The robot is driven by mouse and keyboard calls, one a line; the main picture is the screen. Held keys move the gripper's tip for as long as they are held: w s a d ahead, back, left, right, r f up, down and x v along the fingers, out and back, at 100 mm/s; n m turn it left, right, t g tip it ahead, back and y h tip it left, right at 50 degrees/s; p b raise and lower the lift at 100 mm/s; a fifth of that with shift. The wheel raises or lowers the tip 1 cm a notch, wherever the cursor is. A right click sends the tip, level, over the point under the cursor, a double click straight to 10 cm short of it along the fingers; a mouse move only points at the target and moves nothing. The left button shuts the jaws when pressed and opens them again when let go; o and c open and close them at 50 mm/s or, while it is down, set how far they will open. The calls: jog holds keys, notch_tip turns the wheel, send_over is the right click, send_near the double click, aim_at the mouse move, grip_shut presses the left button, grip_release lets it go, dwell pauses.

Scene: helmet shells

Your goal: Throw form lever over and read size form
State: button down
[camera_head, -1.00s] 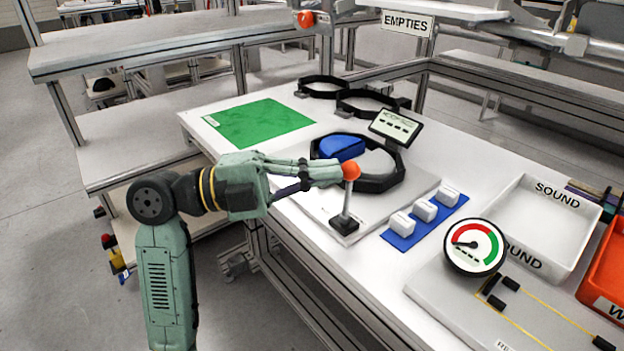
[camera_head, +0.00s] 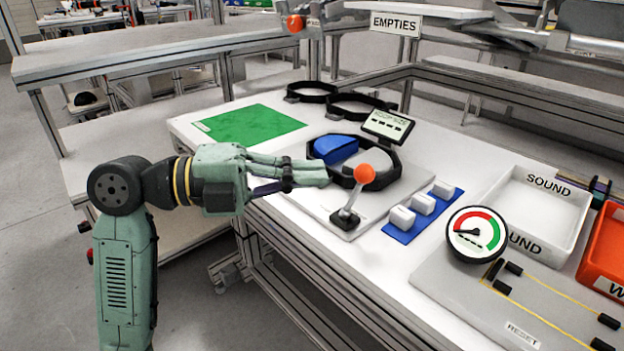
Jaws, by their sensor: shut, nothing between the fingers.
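The form lever (camera_head: 349,203) has a red ball knob (camera_head: 365,174) on a grey stem and black base. Its stem leans to the right. My gripper (camera_head: 326,176) is shut and empty, left of the knob, with a small gap between fingertips and knob. Behind the lever, the form, a black ring (camera_head: 384,178) with a blue block (camera_head: 336,149) inside, sits on a pale plate. A small tilted display (camera_head: 388,126) stands behind it. It shows a line of text and a row of dark dashes, too small to read surely.
A blue strip with several white blocks (camera_head: 423,205) lies right of the lever. A round gauge (camera_head: 477,234), a white SOUND tray (camera_head: 541,209) and an orange bin (camera_head: 606,250) are further right. A green mat (camera_head: 250,126) and black rings (camera_head: 357,106) lie behind.

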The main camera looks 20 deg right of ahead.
jog(key=b+v, duration=0.1)
jog(key=v, duration=0.9)
jog(key=shift+f, duration=0.2)
